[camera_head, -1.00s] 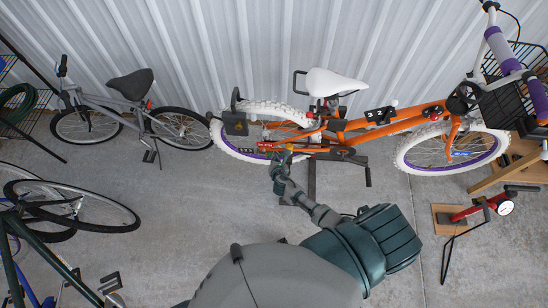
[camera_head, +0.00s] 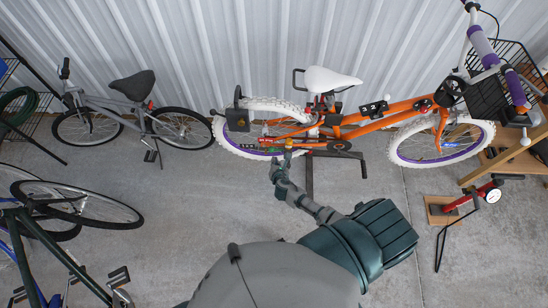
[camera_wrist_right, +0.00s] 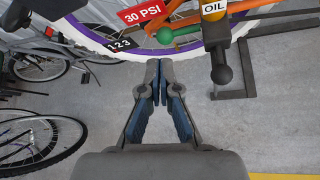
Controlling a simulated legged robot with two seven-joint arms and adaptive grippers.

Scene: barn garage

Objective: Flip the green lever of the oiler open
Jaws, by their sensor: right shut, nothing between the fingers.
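The oiler (camera_wrist_right: 214,32), a dark body with a white OIL label, a yellow top and a black knob at its lower end, is at the upper right of the right wrist view. Its green lever (camera_wrist_right: 164,36) ends in a round green ball and points left from the oiler. My right gripper (camera_wrist_right: 158,68) is shut and empty, its tips just below the green ball and apart from it in the picture. In the head view my right gripper (camera_head: 284,160) is small beside the orange bike's rear wheel, and the lever is hard to make out. My left gripper is not in view.
The orange bike (camera_head: 395,112) stands by the corrugated wall, its white-tyred rear wheel (camera_wrist_right: 108,42) behind the oiler. A red 30 PSI tag (camera_wrist_right: 143,12) is left of the oiler. A grey bike (camera_head: 108,105) and red pump (camera_head: 468,200) stand aside. Concrete floor is open below.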

